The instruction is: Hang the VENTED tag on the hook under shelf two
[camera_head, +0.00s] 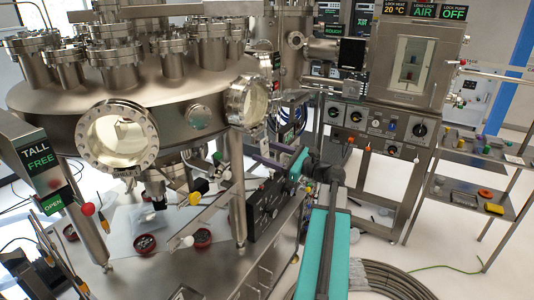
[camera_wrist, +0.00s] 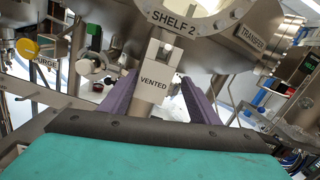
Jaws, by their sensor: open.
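The pale VENTED tag (camera_wrist: 153,84) is upright in the wrist view, below the SHELF 2 label (camera_wrist: 173,22) on the chamber port. A small pale knob or hook end (camera_wrist: 167,46) shows at the tag's top; I cannot tell how tag and hook join. My gripper (camera_wrist: 157,80) is open, its two purple fingers on either side of the tag, with visible gaps. In the head view my gripper (camera_head: 258,150) reaches in beside the large chamber from the right; the tag is not clear there.
The big steel chamber (camera_head: 150,90) fills the upper left. A yellow PURGE knob (camera_wrist: 27,48) is left of the tag, and the TRANSFER label (camera_wrist: 254,36) is to its right. A dark control box (camera_head: 275,205) lies below my gripper. A side shelf (camera_head: 470,160) stands far right.

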